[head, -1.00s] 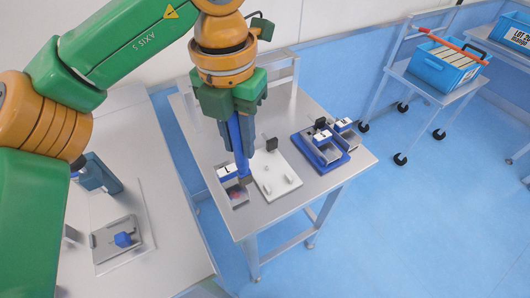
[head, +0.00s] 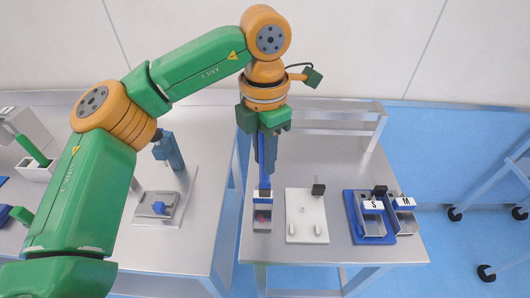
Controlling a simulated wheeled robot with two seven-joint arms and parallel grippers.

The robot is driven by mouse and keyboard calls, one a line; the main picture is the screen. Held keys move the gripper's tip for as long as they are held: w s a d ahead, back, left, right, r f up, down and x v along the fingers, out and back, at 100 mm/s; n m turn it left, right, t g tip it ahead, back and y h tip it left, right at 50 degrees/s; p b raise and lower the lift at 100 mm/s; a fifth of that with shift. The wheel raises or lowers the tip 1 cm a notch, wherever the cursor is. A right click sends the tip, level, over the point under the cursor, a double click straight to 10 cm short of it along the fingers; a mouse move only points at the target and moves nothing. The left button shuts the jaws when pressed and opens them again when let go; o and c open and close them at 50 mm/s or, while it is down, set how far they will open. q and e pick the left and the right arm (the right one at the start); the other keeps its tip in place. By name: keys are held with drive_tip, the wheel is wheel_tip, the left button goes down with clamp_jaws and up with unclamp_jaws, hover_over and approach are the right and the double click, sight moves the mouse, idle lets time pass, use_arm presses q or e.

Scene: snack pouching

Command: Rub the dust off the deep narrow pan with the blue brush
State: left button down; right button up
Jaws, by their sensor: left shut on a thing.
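My left gripper (head: 266,150) is shut on the blue brush (head: 265,176) and holds it upright, handle up. The brush's lower end is at the back of a narrow grey pan (head: 262,224) at the left of the metal table; its bristles are hidden, and I cannot tell whether they touch the pan. A small reddish patch shows inside this pan. Two more grey pans, one (head: 372,228) on a blue tray (head: 354,221) and one (head: 405,224) beside it, stand at the right with white labels. Which pan is deepest is hard to tell. My right gripper is out of view.
A white board (head: 305,214) with a dark block and small pegs lies between the pans. A raised rail (head: 335,115) runs along the table's back. On the left bench, a grey fixture (head: 157,204) holds a blue piece.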

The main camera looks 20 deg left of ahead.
sight(265, 195)
use_arm(q)
wheel_tip(265, 195, down, 11)
drive_tip(key=b, duration=0.8)
drive_tip(key=shift+r, duration=0.2)
drive_tip(key=shift+f, duration=0.1)
drive_tip(key=shift+f+b, duration=0.6)
drive_tip(key=shift+b, duration=0.1)
idle(0.5)
drive_tip(key=shift+a, duration=0.15)
drive_tip(key=shift+s+a, duration=0.1)
drive_tip(key=shift+a, duration=0.4)
drive_tip(key=shift+d, duration=0.1)
idle(0.5)
